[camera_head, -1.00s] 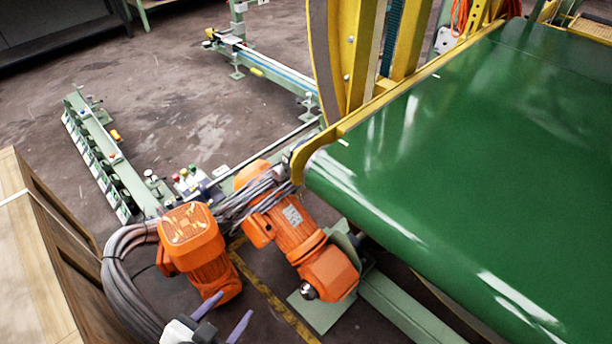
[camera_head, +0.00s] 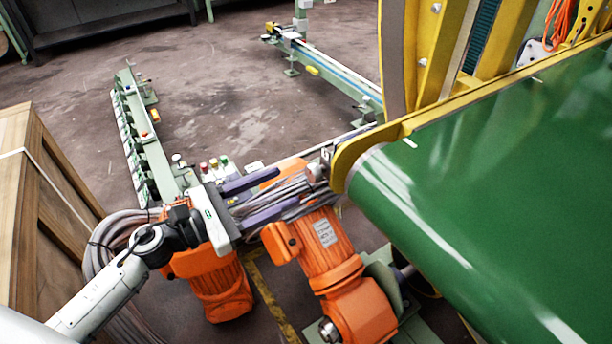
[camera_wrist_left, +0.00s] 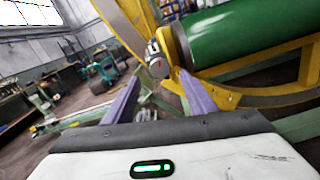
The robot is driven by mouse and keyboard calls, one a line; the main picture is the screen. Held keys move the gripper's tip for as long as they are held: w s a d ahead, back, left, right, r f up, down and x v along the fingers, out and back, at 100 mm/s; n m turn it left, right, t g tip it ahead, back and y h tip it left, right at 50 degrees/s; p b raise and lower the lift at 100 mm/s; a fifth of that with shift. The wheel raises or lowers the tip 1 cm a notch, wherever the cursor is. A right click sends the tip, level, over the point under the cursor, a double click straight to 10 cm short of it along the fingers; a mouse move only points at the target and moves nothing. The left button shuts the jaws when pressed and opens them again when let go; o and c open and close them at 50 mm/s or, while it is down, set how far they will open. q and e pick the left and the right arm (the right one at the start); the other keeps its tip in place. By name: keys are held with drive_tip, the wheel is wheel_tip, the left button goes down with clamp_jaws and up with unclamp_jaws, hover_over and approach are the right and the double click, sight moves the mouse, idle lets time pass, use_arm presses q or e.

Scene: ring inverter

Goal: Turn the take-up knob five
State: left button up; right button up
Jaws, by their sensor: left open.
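A small grey round knob (camera_wrist_left: 157,66) with a dark reddish centre sits at the end of the yellow conveyor frame in the left wrist view. It appears between and beyond my fingertips. In the head view, a small grey-white part (camera_head: 326,156) at the tip of the yellow frame seems to be the same knob. My left gripper (camera_head: 287,188) has its two purple fingers spread and pointing toward the frame end. The gripper (camera_wrist_left: 159,80) is open and empty, apart from the knob as far as I can tell. My right gripper is not in view.
The green belt (camera_head: 500,190) fills the right side, edged by the yellow frame (camera_head: 440,112). A wooden crate (camera_head: 50,190) stands at left. Open floor (camera_head: 220,85) lies behind.

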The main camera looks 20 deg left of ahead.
sight(310, 175)
use_arm(q)
drive_tip(key=x, duration=0.6)
drive_tip(key=shift+r+p, duration=0.1)
drive_tip(key=shift+p, duration=0.2)
drive_tip(key=shift+w+d, duration=0.3)
drive_tip(key=shift+w, duration=0.15)
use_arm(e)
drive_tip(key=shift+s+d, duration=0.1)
use_arm(q)
drive_tip(key=c, duration=1)
drive_tip(key=shift+c, duration=0.2)
drive_tip(key=shift+n, duration=0.5)
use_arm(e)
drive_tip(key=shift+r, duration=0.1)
